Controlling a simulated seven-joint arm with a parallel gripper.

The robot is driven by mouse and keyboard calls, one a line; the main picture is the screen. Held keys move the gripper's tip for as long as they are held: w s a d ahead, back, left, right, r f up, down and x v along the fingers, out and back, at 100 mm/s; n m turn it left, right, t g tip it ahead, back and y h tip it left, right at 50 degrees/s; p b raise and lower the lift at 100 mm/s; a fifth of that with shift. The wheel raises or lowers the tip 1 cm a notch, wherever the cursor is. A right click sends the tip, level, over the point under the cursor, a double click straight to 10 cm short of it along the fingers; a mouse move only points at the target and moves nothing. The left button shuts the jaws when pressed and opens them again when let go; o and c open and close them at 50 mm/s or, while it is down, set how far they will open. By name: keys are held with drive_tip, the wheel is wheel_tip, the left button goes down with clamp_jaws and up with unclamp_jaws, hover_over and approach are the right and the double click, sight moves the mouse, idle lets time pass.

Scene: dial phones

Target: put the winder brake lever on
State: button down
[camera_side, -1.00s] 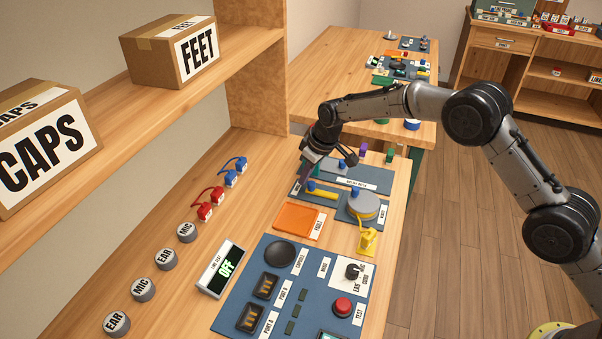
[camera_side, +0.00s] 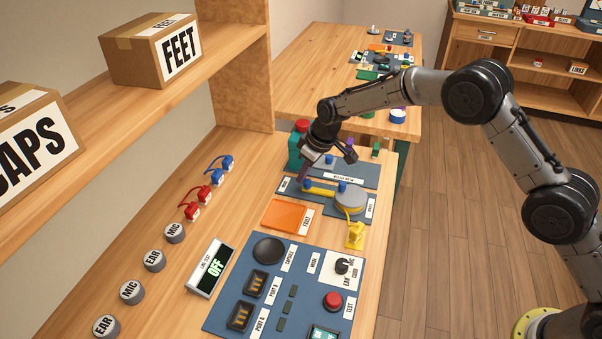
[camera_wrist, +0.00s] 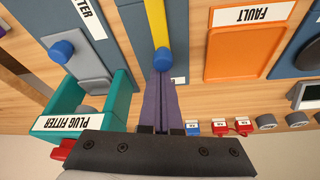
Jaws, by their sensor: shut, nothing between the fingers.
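The winder, a round grey drum with a yellow band (camera_side: 350,202), stands on a blue board behind the orange tray. A yellow lever bar (camera_side: 321,191) lies on the same board to its left, with a blue knob (camera_side: 309,184) at its left end; another blue knob (camera_side: 342,186) stands by the drum. My gripper (camera_side: 303,179) points down at the lever's left end. In the wrist view my purple fingers (camera_wrist: 164,80) are together and empty, their tips right by the blue knob (camera_wrist: 163,60) on the yellow bar (camera_wrist: 155,22). I cannot tell whether they touch.
A teal plug fitter (camera_wrist: 122,100) stands close beside my fingers. An orange fault tray (camera_side: 285,215) lies in front of the winder board, and a yellow part (camera_side: 355,236) is near the right edge. Red and blue plugs (camera_side: 205,195) lie left. Bare wood separates them from the boards.

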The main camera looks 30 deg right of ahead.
drive_tip(key=shift+s+d+f, duration=0.1)
drive_tip(key=shift+f, duration=0.05)
drive_tip(key=shift+w+a, duration=0.55)
drive_tip(key=shift+w, duration=0.4)
drive_tip(key=shift+w+a, duration=0.55)
drive_tip(key=shift+w, duration=0.35)
drive_tip(key=v, duration=1)
